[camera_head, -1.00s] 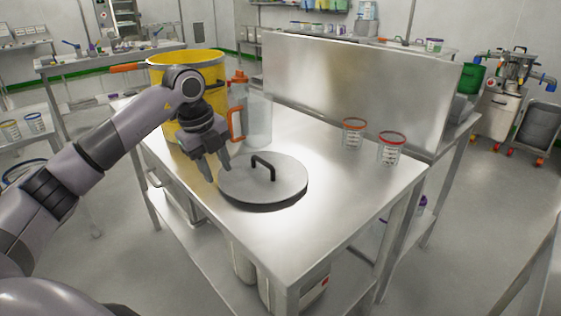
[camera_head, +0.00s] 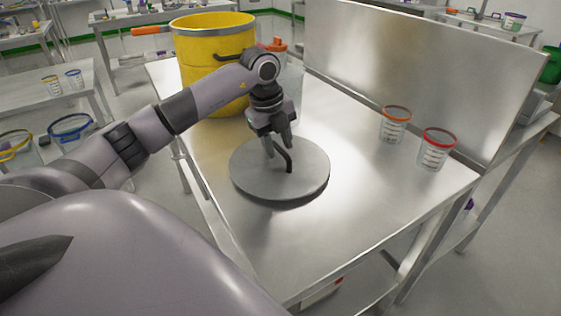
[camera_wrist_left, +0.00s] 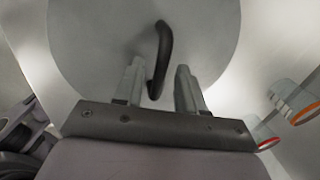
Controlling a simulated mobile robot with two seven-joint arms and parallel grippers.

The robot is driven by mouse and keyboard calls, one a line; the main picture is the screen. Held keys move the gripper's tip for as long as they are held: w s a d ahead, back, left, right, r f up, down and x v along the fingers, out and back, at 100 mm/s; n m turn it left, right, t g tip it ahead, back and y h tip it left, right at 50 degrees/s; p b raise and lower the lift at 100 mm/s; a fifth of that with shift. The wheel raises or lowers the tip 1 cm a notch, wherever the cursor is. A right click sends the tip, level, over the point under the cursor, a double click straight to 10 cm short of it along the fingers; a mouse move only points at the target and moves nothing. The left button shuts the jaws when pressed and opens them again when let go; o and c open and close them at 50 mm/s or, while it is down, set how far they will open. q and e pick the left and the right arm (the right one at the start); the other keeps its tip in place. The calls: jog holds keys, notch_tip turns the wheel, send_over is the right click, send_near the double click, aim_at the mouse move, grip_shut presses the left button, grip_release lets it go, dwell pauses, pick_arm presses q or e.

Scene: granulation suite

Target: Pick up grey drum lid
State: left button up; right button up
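The grey drum lid (camera_head: 303,180) lies flat on the steel table, with a black arched handle (camera_head: 287,158) on top. In the left wrist view the lid (camera_wrist_left: 95,45) fills the upper middle, and its handle (camera_wrist_left: 162,55) runs down between my fingers. My left gripper (camera_head: 280,150) is over the lid at the handle. In the left wrist view my left gripper (camera_wrist_left: 158,82) is open, with a finger on each side of the handle's near end and gaps visible. My right gripper is not in view.
A yellow drum (camera_head: 205,65) stands behind my left arm, with a clear jug with an orange top (camera_head: 275,45) beside it. Two clear beakers, one orange-rimmed (camera_head: 394,125) and one red-rimmed (camera_head: 434,152), stand right of the lid. The steel table (camera_head: 350,235) is bare in front.

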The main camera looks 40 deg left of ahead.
pick_arm(q)
jog(key=shift+w+f, duration=0.2)
jog(key=shift+f, duration=0.8)
jog(key=shift+c, duration=0.3)
grip_shut()
jog(key=shift+r, duration=0.2)
